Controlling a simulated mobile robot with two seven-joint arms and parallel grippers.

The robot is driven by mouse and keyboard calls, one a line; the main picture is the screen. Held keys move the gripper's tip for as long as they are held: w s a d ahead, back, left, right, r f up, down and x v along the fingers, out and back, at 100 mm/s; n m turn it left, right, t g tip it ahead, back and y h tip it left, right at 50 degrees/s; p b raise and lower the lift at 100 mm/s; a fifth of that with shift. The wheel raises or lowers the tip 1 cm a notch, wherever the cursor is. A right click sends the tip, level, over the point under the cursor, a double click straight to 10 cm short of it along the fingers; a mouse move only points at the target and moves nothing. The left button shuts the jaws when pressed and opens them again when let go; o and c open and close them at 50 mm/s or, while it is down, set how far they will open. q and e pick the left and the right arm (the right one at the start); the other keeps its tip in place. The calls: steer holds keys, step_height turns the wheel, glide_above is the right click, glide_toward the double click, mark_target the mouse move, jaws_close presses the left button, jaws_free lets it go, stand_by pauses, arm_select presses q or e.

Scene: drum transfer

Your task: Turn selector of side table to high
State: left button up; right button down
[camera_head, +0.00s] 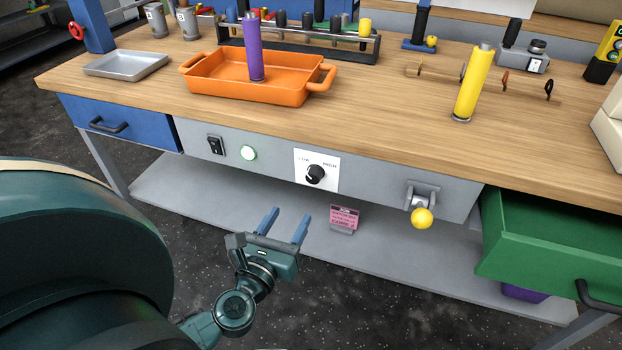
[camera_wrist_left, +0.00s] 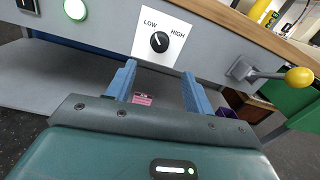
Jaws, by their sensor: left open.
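The selector (camera_head: 315,174) is a round black knob on a white plate (camera_head: 302,157) marked LOW on the left and HIGH on the right. It sits on the grey front panel of the table (camera_head: 370,184). In the left wrist view the knob (camera_wrist_left: 159,42) shows just ahead of the gripper, and its pale pointer mark leans to the upper left, toward LOW. My left gripper (camera_head: 285,222) is open and empty, its blue fingers below and left of the knob, apart from it. The fingers (camera_wrist_left: 158,82) also show in the wrist view. My right gripper is not in view.
A black rocker switch (camera_head: 215,145) and a lit green button (camera_head: 248,153) are left of the plate. A lever with a yellow ball (camera_head: 422,218) sticks out at right. A green drawer (camera_head: 550,245) stands open. A pink card (camera_head: 344,217) stands on the lower shelf.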

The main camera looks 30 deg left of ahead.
mark_target(312, 179)
arm_select(q)
steer(key=w, duration=0.3)
steer(key=w+a, duration=0.1)
steer(key=w, duration=0.3)
steer(key=w+a, duration=0.1)
steer(key=w, duration=0.3)
steer(key=shift+a+p, duration=0.1)
steer(key=shift+p, duration=0.3)
steer(key=shift+c, duration=0.2)
steer(key=c, duration=0.9)
